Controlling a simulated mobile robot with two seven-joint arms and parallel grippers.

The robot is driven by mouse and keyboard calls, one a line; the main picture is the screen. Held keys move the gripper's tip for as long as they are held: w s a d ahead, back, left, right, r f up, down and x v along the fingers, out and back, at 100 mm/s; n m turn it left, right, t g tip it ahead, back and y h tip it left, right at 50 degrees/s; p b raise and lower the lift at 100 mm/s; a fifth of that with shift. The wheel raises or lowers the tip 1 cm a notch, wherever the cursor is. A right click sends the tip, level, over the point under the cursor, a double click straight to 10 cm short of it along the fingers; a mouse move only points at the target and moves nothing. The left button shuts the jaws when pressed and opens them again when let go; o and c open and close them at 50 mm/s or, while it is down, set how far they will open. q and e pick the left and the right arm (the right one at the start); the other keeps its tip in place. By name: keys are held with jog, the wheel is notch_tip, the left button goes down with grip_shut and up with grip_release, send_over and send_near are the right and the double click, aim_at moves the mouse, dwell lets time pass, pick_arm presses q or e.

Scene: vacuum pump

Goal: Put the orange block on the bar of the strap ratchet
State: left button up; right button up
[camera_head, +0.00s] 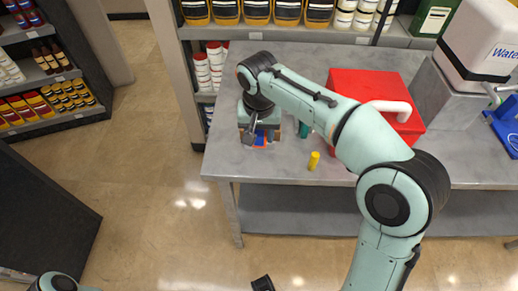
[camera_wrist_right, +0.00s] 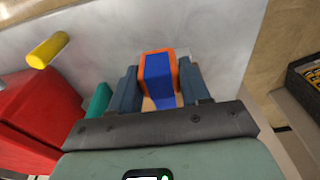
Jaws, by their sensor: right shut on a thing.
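My right gripper (camera_head: 262,140) is low over the left part of the grey table. In the right wrist view its two dark fingers (camera_wrist_right: 160,85) are shut on an orange-and-blue block (camera_wrist_right: 158,75), with orange around a blue face. In the head view the block (camera_head: 262,141) shows only as a small orange and blue patch below the gripper. A pale grey piece (camera_wrist_right: 184,53) shows just beyond the block in the wrist view; I cannot tell whether it is part of the strap ratchet. The ratchet's bar is not clearly visible. My left gripper is not clearly in view.
A yellow cylinder (camera_head: 314,160) stands near the table's front edge. A red box (camera_head: 360,85) stands behind my right arm, with a teal object (camera_head: 304,130) left of it. Shelves with jars (camera_head: 290,12) line the back. The table (camera_head: 225,160) is clear left of the gripper.

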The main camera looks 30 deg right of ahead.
aim_at(259, 134)
jog(key=shift+f+b, duration=0.5)
jog(key=shift+f, duration=2.25)
jog(key=shift+f, duration=0.15)
jog(key=o, duration=1.1)
jog(key=r+p, duration=0.1)
jog(key=r, duration=0.7)
jog(key=s+r+p, duration=0.1)
jog(key=r, duration=0.3)
jog(key=shift+s+a+r+p, duration=0.1)
jog(key=shift+a+r+p, duration=0.05)
jog(key=shift+a+p, duration=0.2)
